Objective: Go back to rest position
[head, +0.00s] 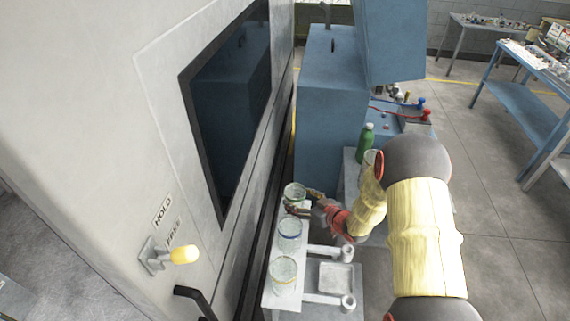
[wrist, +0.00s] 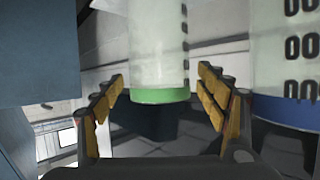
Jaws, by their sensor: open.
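My gripper (wrist: 160,95) is open in the wrist view. Its two yellow-padded fingers stand on either side of a clear container with a green band (wrist: 160,60), with a gap on both sides. In the head view my gripper (head: 306,204) is at the far end of a white shelf, close beside the far clear container (head: 294,193). My arm reaches in from the right in a yellow sleeve and partly covers the area behind it.
A blue-banded container (head: 289,232) and another clear one (head: 283,271) stand nearer on the shelf (head: 272,299). A large machine (head: 150,110) with a dark window borders the shelf on the left. A green bottle (head: 365,143) stands behind. Floor at right is open.

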